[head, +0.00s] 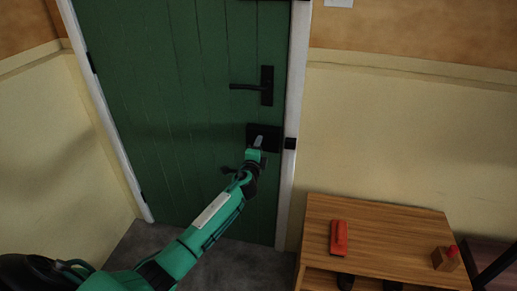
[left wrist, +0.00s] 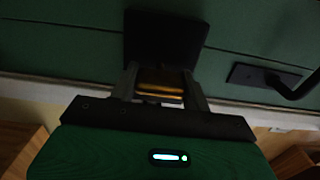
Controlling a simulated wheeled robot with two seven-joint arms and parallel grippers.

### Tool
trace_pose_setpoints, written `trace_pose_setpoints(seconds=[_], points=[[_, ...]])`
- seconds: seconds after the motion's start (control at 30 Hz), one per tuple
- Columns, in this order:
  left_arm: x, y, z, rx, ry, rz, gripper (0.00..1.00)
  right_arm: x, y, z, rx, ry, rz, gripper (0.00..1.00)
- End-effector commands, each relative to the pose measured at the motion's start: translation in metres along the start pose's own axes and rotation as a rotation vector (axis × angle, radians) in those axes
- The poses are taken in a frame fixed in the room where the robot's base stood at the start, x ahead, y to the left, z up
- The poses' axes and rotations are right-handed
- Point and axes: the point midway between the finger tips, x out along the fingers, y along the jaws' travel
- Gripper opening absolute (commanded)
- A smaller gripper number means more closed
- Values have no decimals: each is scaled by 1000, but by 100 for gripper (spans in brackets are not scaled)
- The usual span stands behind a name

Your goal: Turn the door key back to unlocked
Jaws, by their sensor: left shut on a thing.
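A green plank door (head: 190,110) stands shut in a white frame. It has a black lever handle (head: 258,87) and, below that, a black lock plate (head: 276,139). My left gripper (head: 257,143) reaches the lock plate in the head view. In the left wrist view my left gripper (left wrist: 160,90) is shut on a brass-coloured key (left wrist: 160,78) in front of the dark lock plate (left wrist: 168,38). The key's bow lies between the fingers, and its far end is hidden. The handle (left wrist: 285,82) shows to the right there. My right gripper is not in view.
A wooden table (head: 385,225) stands right of the door, with a red object (head: 339,238) and a small wooden block with a red top (head: 445,258) on it. Pale walls close in on both sides. Dark floor (head: 235,265) is open before the door.

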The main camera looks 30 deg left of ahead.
Motion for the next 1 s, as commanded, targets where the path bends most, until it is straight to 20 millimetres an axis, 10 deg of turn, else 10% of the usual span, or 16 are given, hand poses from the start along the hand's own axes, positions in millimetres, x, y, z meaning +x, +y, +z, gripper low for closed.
trace_pose_setpoints(seconds=[0.17, 0.57, 1.0], points=[[0, 1, 0, 2, 1, 1, 69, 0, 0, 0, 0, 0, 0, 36], [-7, 1, 0, 1, 1, 1, 69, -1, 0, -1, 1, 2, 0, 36], [-84, 1, 0, 1, 2, 1, 69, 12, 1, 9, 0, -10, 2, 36]])
